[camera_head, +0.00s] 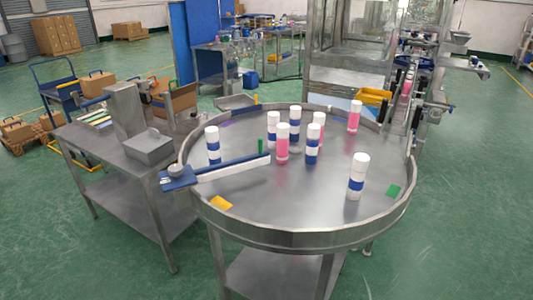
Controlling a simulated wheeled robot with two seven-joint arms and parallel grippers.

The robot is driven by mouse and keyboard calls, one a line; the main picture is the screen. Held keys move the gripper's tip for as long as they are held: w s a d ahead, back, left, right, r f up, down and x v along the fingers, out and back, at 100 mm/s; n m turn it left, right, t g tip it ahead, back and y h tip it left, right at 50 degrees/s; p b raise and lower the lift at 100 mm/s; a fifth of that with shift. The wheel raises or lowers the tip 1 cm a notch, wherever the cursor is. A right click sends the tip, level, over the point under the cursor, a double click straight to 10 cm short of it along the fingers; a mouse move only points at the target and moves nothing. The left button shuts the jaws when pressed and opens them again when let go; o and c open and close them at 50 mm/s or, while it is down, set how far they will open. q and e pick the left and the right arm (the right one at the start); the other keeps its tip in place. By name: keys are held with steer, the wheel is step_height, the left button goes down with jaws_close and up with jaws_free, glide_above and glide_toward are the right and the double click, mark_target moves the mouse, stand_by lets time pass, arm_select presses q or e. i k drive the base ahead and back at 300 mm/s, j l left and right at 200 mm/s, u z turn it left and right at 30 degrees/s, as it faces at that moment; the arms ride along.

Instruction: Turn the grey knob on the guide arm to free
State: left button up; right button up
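The guide arm (235,169) is a white bar with a blue upper edge. It reaches from the left rim of the round steel turntable (290,203) inward over the table top. Its blue mounting block (178,182) sits at the rim, near the side table. A small round grey knob (177,170) is on top of this block. Which way the knob is set is too small to tell. Neither of my grippers is in view, and nothing touches the knob.
Several white, blue and pink cans stand on the turntable, one white and blue can (357,177) at the right. A steel side table (105,156) with a grey box (149,148) stands at the left. A conveyor (405,88) is behind right. Green floor is clear in front.

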mark_target(175, 171)
steer(key=i+u, duration=0.15)
steer(key=u, duration=0.25)
steer(key=i+u, duration=0.2)
steer(key=u, duration=0.2)
